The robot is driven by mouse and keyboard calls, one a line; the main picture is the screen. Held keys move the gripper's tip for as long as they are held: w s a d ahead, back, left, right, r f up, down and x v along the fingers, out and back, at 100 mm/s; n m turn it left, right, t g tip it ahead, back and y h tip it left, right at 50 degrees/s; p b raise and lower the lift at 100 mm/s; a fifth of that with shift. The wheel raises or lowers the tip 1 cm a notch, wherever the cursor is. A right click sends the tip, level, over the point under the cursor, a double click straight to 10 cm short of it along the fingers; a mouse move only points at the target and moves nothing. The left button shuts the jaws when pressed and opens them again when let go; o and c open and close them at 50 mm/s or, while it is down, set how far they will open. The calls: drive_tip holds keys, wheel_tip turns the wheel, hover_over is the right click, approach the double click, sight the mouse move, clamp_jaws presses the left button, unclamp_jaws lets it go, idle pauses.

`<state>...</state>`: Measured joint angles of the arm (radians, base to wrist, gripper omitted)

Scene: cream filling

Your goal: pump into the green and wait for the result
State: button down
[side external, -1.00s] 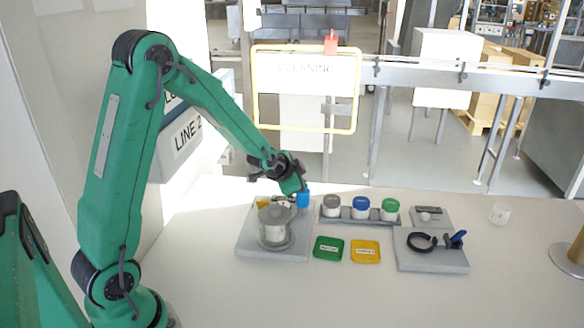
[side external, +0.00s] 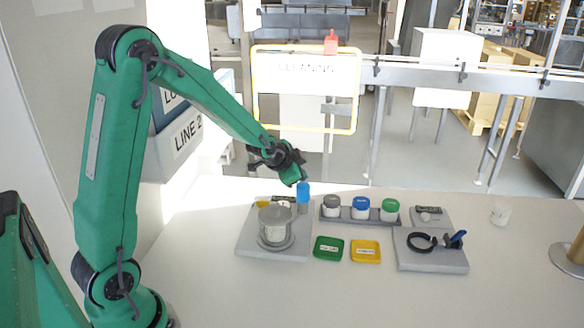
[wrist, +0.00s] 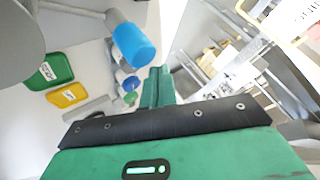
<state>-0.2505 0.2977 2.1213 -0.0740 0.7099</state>
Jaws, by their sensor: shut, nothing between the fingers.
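A clear pot (side external: 275,226) with a grey top stands on a grey base plate (side external: 246,246). Beside it, at the plate's right, stands a blue-topped pump post (side external: 303,192); its blue top also shows in the wrist view (wrist: 134,46). My gripper (side external: 302,180) is shut and empty, just above the blue top; I cannot tell whether it touches. The gripper also shows in the wrist view (wrist: 157,85). A small green tray (side external: 328,248) lies front right of the pot, next to a yellow tray (side external: 366,251). Their labels are too small to read.
A rack (side external: 347,219) holds jars with grey, blue (side external: 361,204) and green (side external: 390,206) lids. A grey fixture with a black ring (side external: 420,242) and blue clamp is at the right. A small device (side external: 428,212) and a white cup (side external: 501,214) stand behind. The front table is clear.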

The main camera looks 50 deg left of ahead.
sight(300, 187)
drive_tip(key=shift+r, duration=0.25)
drive_tip(key=shift+r, duration=2.85)
idle(1.1)
wheel_tip(300, 187, up, 3)
drive_tip(key=shift+d+f, duration=0.1)
drive_tip(key=shift+f, duration=0.1)
drive_tip(key=shift+f, duration=4.3)
drive_tip(key=shift+f, duration=0.1)
